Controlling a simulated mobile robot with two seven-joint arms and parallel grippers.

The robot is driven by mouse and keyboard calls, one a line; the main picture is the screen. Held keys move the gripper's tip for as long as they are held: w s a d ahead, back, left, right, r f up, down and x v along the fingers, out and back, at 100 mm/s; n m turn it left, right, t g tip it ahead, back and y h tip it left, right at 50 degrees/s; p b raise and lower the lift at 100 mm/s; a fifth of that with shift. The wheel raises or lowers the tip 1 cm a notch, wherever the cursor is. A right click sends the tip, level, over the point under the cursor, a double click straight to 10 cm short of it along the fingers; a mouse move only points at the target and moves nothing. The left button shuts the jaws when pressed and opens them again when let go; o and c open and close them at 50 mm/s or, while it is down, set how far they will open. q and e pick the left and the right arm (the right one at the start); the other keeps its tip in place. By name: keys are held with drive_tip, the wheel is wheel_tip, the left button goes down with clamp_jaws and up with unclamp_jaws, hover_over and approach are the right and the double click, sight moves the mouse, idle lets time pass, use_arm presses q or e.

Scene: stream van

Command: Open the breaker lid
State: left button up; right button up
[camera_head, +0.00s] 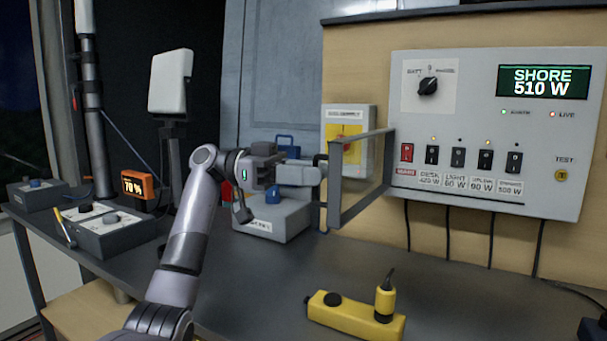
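The breaker lid (334,190) is a clear pane in a grey frame. It stands swung out from the left side of the grey power panel (430,110), and the row of breakers (458,158) is uncovered. My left gripper (312,174) is at the outer, left edge of the lid, with its fingertips at or very close to the frame. I cannot tell whether the fingers are shut on it or only beside it. My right gripper is out of view.
A yellow switch box (338,135) is on the wall behind the lid. A grey box (275,222) stands behind my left gripper. The dark bench (470,285) is clear below the panel, with cables hanging behind.

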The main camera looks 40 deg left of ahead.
use_arm(q)
drive_tip(key=shift+o, duration=0.9)
drive_tip(key=shift+w+d+f, duration=0.1)
drive_tip(key=shift+w+f, duration=0.05)
drive_tip(key=shift+w, duration=0.3)
drive_tip(key=shift+s, duration=0.1)
drive_tip(key=v, duration=0.7)
drive_tip(key=shift+s, duration=0.1)
